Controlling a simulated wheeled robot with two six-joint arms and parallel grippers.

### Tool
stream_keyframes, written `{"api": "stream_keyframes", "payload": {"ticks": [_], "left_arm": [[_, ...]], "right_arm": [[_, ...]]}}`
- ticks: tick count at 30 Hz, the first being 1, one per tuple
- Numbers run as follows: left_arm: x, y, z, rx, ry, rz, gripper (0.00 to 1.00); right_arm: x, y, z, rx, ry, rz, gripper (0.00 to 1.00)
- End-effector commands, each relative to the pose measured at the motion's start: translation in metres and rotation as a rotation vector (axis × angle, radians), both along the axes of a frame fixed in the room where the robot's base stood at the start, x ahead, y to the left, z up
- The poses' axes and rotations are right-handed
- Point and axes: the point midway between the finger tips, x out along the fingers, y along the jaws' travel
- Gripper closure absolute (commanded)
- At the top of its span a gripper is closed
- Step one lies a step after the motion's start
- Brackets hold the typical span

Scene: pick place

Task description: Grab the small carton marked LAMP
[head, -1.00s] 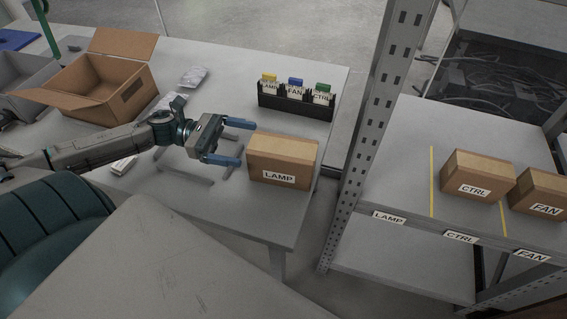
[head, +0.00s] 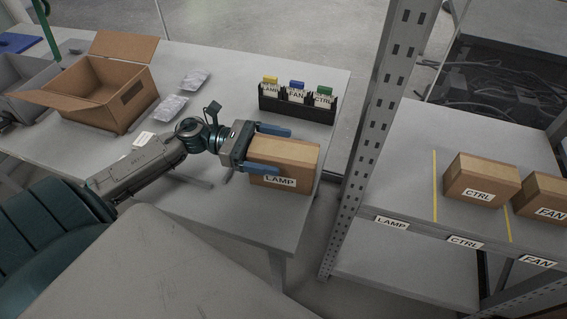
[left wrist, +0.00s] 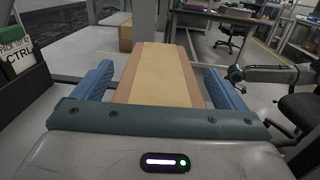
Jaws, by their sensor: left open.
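The small LAMP carton (head: 296,165) is a brown box with a white label, standing near the right end of the grey table. My left gripper (head: 262,150) is open, with one blue finger on the far side of the carton and the other on its near side. In the left wrist view the carton (left wrist: 158,75) lies between the two blue fingers (left wrist: 160,88). A narrow gap seems to show by the fingers; contact cannot be told. My right gripper is not in view.
A black holder (head: 296,106) with LAMP, FAN and CTRL cards stands behind the carton. An open cardboard box (head: 105,95) and plastic packets (head: 195,80) are at left. A shelf rack (head: 400,170) at right holds CTRL (head: 482,178) and FAN cartons (head: 543,196); its LAMP section is empty.

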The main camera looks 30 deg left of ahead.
Motion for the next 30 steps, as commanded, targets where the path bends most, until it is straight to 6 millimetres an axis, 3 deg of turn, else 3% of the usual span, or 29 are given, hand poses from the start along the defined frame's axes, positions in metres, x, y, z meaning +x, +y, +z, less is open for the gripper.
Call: {"api": "stream_keyframes", "payload": {"ticks": [4, 5, 14, 23, 30], "left_arm": [[0.000, 0.000, 0.000, 0.000, 0.000, 0.000, 0.07], [0.000, 0.000, 0.000, 0.000, 0.000, 0.000, 0.11], [0.000, 0.000, 0.000, 0.000, 0.000, 0.000, 0.69], [0.000, 0.000, 0.002, -0.001, -0.001, 0.000, 0.69], [0.000, 0.000, 0.018, 0.002, -0.002, -0.002, 0.69]], "right_arm": [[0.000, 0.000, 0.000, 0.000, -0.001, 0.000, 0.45], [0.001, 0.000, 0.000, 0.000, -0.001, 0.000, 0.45], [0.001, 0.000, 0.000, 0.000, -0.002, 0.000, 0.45], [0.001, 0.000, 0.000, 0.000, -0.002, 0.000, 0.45], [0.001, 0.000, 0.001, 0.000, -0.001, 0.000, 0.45]]}}
